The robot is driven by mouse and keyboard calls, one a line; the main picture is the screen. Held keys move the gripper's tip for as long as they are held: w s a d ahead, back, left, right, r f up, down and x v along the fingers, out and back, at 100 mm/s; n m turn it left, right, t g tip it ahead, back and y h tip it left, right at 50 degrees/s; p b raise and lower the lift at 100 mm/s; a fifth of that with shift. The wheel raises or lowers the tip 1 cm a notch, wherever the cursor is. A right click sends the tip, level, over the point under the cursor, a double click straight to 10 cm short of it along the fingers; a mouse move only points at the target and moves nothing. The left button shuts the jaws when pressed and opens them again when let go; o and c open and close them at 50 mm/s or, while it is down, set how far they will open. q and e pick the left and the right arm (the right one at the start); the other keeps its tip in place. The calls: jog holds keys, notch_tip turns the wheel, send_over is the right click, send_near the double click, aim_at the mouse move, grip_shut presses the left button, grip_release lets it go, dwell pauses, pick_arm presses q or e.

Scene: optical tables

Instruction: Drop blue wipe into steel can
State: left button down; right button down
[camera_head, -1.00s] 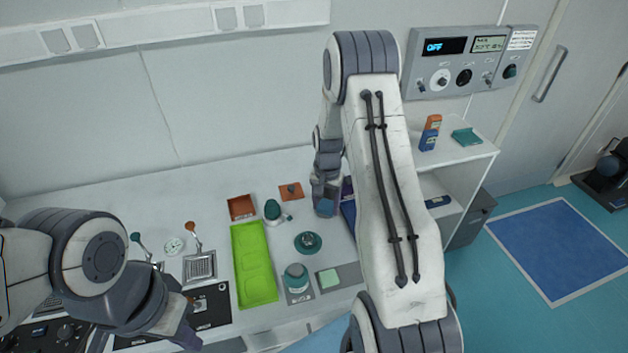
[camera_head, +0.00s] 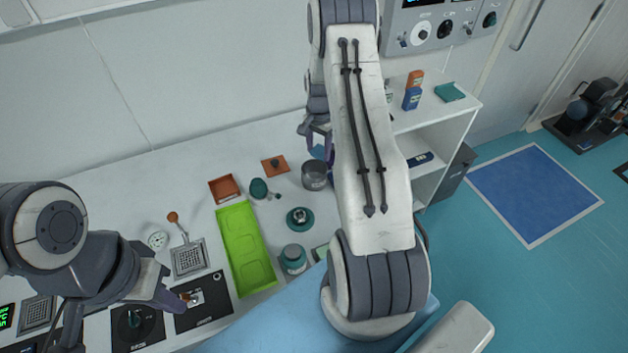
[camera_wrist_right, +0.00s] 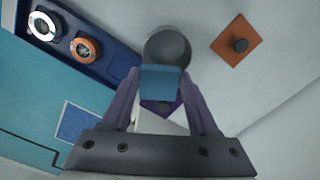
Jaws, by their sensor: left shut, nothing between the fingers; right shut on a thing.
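The steel can (camera_head: 314,176) stands upright and open on the bench, right of the teal bulb-shaped item. My right gripper (camera_head: 317,140) is shut on the blue wipe (camera_head: 318,152), just behind or above the can in the head view; the arm hides part of this area. In the right wrist view the blue wipe (camera_wrist_right: 163,82) hangs between the fingertips and overlaps the near rim of the can (camera_wrist_right: 168,46). I cannot tell whether it touches. My left gripper (camera_head: 180,304) is shut and empty over the black panel at lower left.
An orange square plate with a knob (camera_head: 275,165) lies near the can. A shelf unit (camera_head: 440,130) stands to the right.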

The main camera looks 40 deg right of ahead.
jog(key=shift+f, duration=0.5)
jog(key=shift+a, duration=0.1)
jog(key=shift+c, duration=0.4)
grip_release()
jog(key=shift+r+b, duration=0.4)
jog(key=shift+r, duration=0.2)
notch_tip(320, 180, up, 8)
jog(key=b, duration=0.2)
jog(key=shift+r+b, duration=0.25)
jog(key=shift+b, duration=0.15)
jog(key=shift+r, duration=0.45)
